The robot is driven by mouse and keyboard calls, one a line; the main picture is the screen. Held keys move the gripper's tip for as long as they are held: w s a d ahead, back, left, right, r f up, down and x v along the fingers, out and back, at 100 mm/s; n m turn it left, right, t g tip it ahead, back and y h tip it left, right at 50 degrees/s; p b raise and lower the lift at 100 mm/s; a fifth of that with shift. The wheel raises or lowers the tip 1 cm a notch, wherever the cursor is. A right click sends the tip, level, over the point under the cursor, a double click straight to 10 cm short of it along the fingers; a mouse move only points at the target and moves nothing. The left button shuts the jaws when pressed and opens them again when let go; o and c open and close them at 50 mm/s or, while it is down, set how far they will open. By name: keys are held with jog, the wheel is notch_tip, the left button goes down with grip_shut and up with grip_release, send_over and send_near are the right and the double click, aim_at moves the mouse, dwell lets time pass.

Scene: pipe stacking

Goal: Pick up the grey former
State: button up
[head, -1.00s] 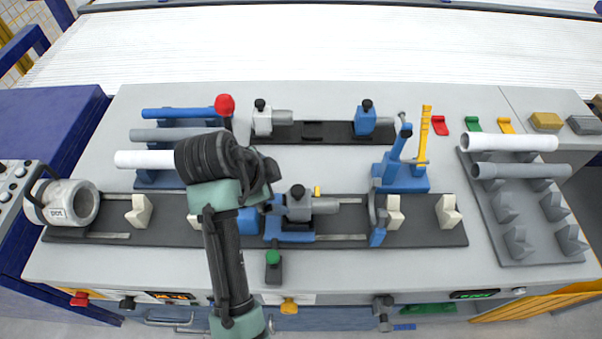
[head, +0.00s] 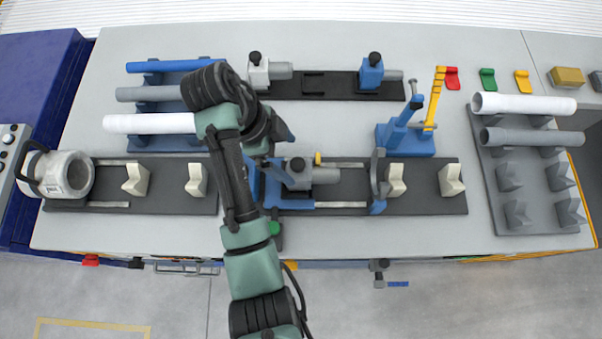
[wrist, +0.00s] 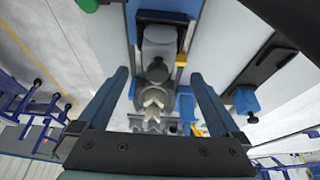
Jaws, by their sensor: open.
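A light grey former (head: 258,70) with a black knob and a short grey cylinder stands at the left end of the black rear rail (head: 312,86) in the head view. A second grey block (head: 298,172) with a black knob and grey cylinder sits in the blue carriage of the front bending track; it shows in the wrist view (wrist: 160,38) too, ahead between the fingers. My gripper (head: 284,132) hangs in front of the rear rail, above the carriage's left side.
A blue former (head: 371,72) stands at the rear rail's right end. Pipes lie on the left rack (head: 165,95) and right rack (head: 512,178). A blue stand (head: 405,135) with a yellow lever is at centre right. Bare grey bench lies between the rails.

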aim_at(293, 162)
jog(key=shift+b+x, duration=0.65)
jog(key=shift+x, duration=0.5)
jog(key=shift+d+f+b, duration=0.15)
jog(key=shift+f+b, duration=0.25)
jog(key=shift+f, duration=0.1)
jog(key=shift+x, duration=2.05)
jog(key=shift+s+d, duration=0.1)
jog(key=shift+s, duration=0.05)
grip_shut()
jog(key=shift+r, duration=0.1)
